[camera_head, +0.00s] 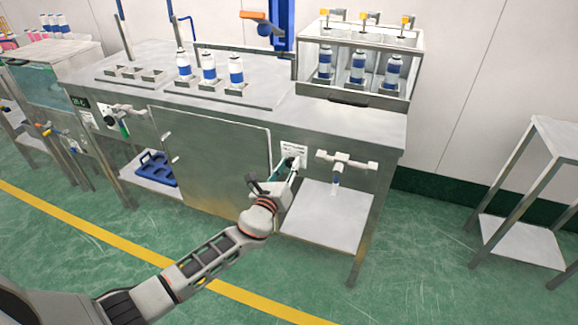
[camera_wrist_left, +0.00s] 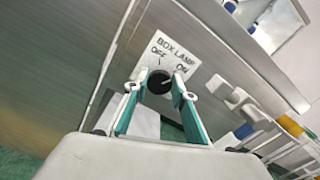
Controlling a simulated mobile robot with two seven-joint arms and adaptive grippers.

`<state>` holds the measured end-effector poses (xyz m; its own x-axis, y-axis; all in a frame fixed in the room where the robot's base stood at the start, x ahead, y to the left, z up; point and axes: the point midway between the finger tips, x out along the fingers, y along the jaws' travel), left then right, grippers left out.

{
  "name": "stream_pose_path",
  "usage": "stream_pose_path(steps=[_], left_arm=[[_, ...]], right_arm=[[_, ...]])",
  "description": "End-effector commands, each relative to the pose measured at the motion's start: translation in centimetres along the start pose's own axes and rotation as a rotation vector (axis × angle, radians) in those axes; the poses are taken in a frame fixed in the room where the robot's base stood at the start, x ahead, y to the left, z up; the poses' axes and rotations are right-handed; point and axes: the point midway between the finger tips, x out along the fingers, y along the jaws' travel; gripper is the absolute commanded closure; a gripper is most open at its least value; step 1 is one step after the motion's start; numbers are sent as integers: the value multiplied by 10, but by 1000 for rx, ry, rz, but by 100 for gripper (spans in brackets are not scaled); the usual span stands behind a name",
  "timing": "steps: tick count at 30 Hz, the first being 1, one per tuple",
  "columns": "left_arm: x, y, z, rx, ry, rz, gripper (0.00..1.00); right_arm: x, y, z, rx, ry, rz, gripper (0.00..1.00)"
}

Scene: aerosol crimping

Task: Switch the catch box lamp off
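The BOX LAMP switch plate (camera_wrist_left: 165,55) is white, with OFF and ON printed on it. Its round black knob (camera_wrist_left: 158,83) has a small pale mark that seems to point towards ON. In the head view the plate (camera_head: 294,148) is on the bench front, right of the large steel door. My left gripper (camera_wrist_left: 157,92) has its green-lined fingers on either side of the knob, with slim gaps showing; it looks open. In the head view my left gripper (camera_head: 283,172) is at the plate and hides the knob. My right gripper is not in view.
A white pipe fitting (camera_head: 346,161) with a hanging nozzle juts out right of the plate. A lower shelf (camera_head: 325,216) is below. Bottles (camera_head: 209,68) stand in holders on the bench top, near a framed box (camera_head: 350,95) with more bottles. A side rack (camera_head: 520,240) stands right.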

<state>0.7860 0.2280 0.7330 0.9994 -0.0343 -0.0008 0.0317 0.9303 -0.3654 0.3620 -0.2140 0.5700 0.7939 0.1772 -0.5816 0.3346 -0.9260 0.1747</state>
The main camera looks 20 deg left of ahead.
Motion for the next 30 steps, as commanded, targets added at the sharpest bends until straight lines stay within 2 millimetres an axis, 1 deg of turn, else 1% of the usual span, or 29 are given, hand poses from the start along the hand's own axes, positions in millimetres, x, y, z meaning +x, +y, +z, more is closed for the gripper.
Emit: stream_pose_path(steps=[8,14,20,24,30], left_arm=[[0,0,-1,-20,0,1,96],[-1,1,-2,-102,1,0,96],[-1,2,-4,-256,3,2,96],[-1,3,-5,-388,2,2,96],[-1,3,-4,-578,1,2,96]], right_arm=[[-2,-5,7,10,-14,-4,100],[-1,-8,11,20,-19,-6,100],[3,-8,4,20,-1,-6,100],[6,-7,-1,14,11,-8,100],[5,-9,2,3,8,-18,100]])
